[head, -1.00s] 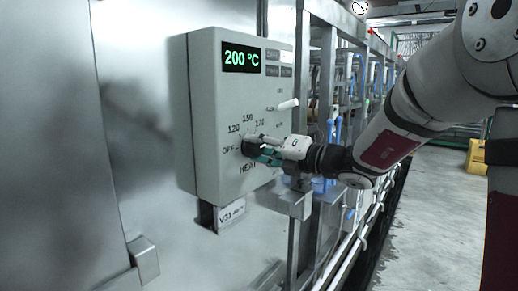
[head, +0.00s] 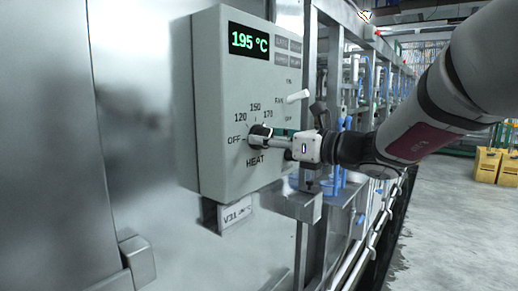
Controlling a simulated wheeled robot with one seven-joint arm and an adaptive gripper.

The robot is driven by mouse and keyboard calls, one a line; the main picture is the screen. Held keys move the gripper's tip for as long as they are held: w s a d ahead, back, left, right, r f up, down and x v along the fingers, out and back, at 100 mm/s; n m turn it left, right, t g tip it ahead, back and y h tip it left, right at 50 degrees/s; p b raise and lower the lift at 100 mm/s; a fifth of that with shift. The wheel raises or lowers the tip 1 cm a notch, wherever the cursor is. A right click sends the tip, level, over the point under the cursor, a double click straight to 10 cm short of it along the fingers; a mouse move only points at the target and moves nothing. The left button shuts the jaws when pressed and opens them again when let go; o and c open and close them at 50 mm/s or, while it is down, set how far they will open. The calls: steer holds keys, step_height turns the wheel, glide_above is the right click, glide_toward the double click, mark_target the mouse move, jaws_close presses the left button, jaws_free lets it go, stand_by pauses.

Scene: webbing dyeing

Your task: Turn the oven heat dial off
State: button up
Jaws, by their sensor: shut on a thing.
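The heat dial (head: 257,136) is a small dark knob on the front of a pale grey control box (head: 208,110). OFF is printed left of the dial, 120, 150 and 170 above it, and HEAT below. My gripper (head: 264,138) comes in from the right and is shut on the dial, with its fingers at the knob. The fingers hide much of the knob, and I cannot tell which mark it points to. The green display (head: 249,40) at the top of the box reads 195 °C.
A white lever (head: 297,96) sticks out of the box above my gripper. A label plate (head: 235,213) hangs below the box. A metal frame with pipes (head: 329,75) stands close on the right. Yellow containers (head: 487,164) stand on the floor farther right, with open floor before them.

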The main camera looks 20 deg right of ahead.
steer(key=n+b, duration=0.3)
steer(key=b, duration=0.1)
steer(key=shift+w+f+n, duration=0.1)
steer(key=shift+f+n, duration=0.1)
steer(key=shift+n, duration=0.2)
steer(key=n+b, duration=0.3)
steer(key=b, duration=0.1)
steer(key=shift+n, duration=0.3)
steer(key=n+b, duration=0.3)
steer(key=b, duration=0.2)
steer(key=shift+n, duration=0.4)
steer(key=n+b, duration=0.3)
steer(key=b, duration=0.2)
steer(key=shift+f+n, duration=0.1)
steer(key=shift+n, duration=0.2)
steer(key=n+b, duration=0.5)
steer(key=b, duration=0.1)
steer(key=shift+b, duration=0.35)
steer(key=n+b, duration=0.4)
steer(key=n, duration=0.1)
steer(key=shift+r+n, duration=0.2)
steer(key=shift+n, duration=0.1)
steer(key=o, duration=1.1)
steer(key=shift+o, duration=0.2)
